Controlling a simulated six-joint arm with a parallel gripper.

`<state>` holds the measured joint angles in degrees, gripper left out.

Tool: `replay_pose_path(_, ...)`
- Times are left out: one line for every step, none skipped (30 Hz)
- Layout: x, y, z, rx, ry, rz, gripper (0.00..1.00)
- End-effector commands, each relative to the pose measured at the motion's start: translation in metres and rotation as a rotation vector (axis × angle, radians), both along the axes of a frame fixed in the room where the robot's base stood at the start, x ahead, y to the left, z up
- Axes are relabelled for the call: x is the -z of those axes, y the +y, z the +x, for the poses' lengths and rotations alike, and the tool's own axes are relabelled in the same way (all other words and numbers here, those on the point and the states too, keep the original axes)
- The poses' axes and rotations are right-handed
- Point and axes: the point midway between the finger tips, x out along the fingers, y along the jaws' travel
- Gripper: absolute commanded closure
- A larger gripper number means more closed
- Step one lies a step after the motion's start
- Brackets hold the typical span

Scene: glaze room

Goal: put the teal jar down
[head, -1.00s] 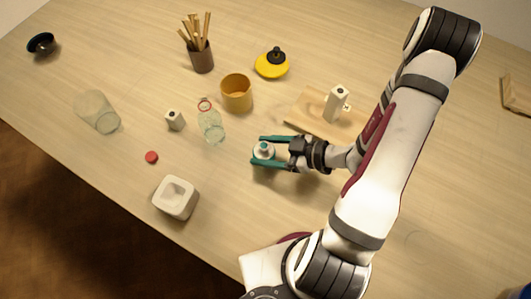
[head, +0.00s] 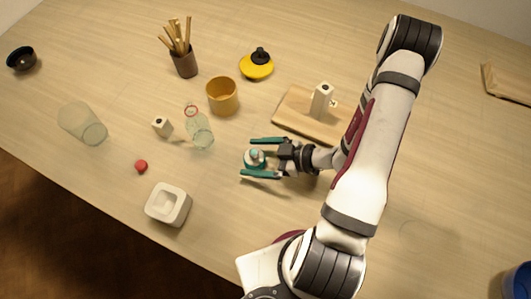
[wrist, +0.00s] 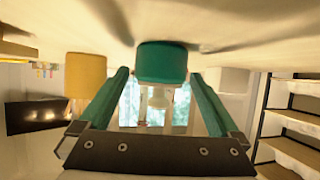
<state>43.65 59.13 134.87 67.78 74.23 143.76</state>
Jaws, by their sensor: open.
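The teal jar (head: 255,160) stands upright on the table, with a pale neck and top. In the wrist view, where the table is at the top of the picture, the jar's teal body (wrist: 162,62) meets the table surface. My gripper (head: 248,157) is open around the jar, with one teal finger on each side. In the head view there are gaps between the fingers and the jar. In the wrist view the jar sits between the fingertips of my gripper (wrist: 159,74).
An ochre cup (head: 222,97) and a clear glass bottle (head: 201,134) stand behind and left. A wooden board (head: 292,124) with a white mug-like item (head: 322,98) is behind my wrist. A white square block (head: 168,204) is front left. The table between block and jar is clear.

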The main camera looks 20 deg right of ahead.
Motion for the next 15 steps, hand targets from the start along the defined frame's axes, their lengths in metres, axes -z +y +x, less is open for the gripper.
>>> replay_pose_path(0.0,0.0,0.0,0.0,0.0,0.0,0.02)
replay_pose_path(-0.002,0.0,0.0,0.0,-0.001,-0.001,0.02)
replay_pose_path(-0.003,-0.002,-0.001,0.001,-0.001,-0.001,0.02)
replay_pose_path(-0.005,-0.005,-0.002,0.002,-0.002,0.0,0.02)
replay_pose_path(-0.007,-0.009,-0.004,0.004,-0.003,-0.001,0.02)
replay_pose_path(-0.011,-0.015,-0.009,0.005,-0.003,-0.002,0.02)
replay_pose_path(-0.014,-0.021,-0.012,0.006,-0.003,-0.002,0.02)
replay_pose_path(-0.017,-0.026,-0.017,0.007,-0.003,-0.003,0.02)
replay_pose_path(-0.022,-0.035,-0.022,0.007,-0.005,-0.003,0.02)
replay_pose_path(-0.026,-0.041,-0.026,0.008,-0.004,-0.003,0.02)
replay_pose_path(-0.029,-0.047,-0.031,0.007,-0.004,-0.005,0.02)
replay_pose_path(-0.034,-0.056,-0.037,0.007,-0.005,-0.005,0.02)
replay_pose_path(-0.037,-0.061,-0.041,0.006,-0.004,-0.004,0.02)
replay_pose_path(-0.04,-0.066,-0.045,0.005,-0.003,-0.004,0.02)
replay_pose_path(-0.044,-0.072,-0.05,0.005,-0.002,-0.005,0.02)
